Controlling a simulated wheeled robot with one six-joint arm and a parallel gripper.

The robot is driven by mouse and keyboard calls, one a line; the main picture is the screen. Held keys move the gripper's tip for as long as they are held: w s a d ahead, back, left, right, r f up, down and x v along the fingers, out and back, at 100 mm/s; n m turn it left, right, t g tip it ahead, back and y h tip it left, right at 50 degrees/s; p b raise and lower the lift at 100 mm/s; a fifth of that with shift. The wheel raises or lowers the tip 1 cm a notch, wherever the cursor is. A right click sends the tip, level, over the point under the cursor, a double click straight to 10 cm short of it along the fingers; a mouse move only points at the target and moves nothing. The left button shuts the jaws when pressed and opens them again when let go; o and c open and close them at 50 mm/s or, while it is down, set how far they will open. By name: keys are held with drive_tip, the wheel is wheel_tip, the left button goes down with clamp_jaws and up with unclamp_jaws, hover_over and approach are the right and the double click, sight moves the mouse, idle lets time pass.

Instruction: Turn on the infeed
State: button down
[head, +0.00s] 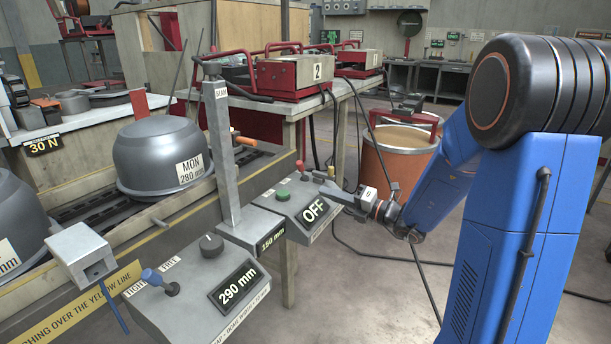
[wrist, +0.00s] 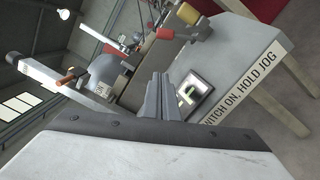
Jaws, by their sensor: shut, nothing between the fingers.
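The infeed control box (head: 300,215) stands in the middle of the head view, with a display reading OFF (head: 315,210). On its top are a green button (head: 283,195), a red knob (head: 300,167) and an orange-yellow knob (head: 328,172). My gripper (head: 338,193) is shut and empty at the right end of the box, close to the display; I cannot tell whether it touches. A yellow knob (wrist: 188,13) shows beyond.
To the left, another box shows 290 mm (head: 236,284) with a blue-handled lever (head: 153,277). A grey post (head: 220,150) rises between the boxes. Grey pots (head: 162,155) sit on the rail. An orange drum (head: 393,155) stands behind my arm. Cables lie on the floor.

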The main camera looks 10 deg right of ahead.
sight(303, 195)
drive_tip(key=x, duration=0.9)
drive_tip(key=shift+w+a, duration=0.1)
drive_tip(key=shift+a, duration=0.15)
drive_tip(key=shift+w+d+r, duration=0.15)
drive_tip(key=shift+w, duration=0.3)
drive_tip(key=shift+w+d+r, duration=0.15)
drive_tip(key=shift+w, duration=0.25)
drive_tip(key=shift+w+d+r, duration=0.25)
drive_tip(key=shift+w, duration=0.25)
drive_tip(key=shift+w+d+r, duration=0.25)
drive_tip(key=shift+w, duration=0.2)
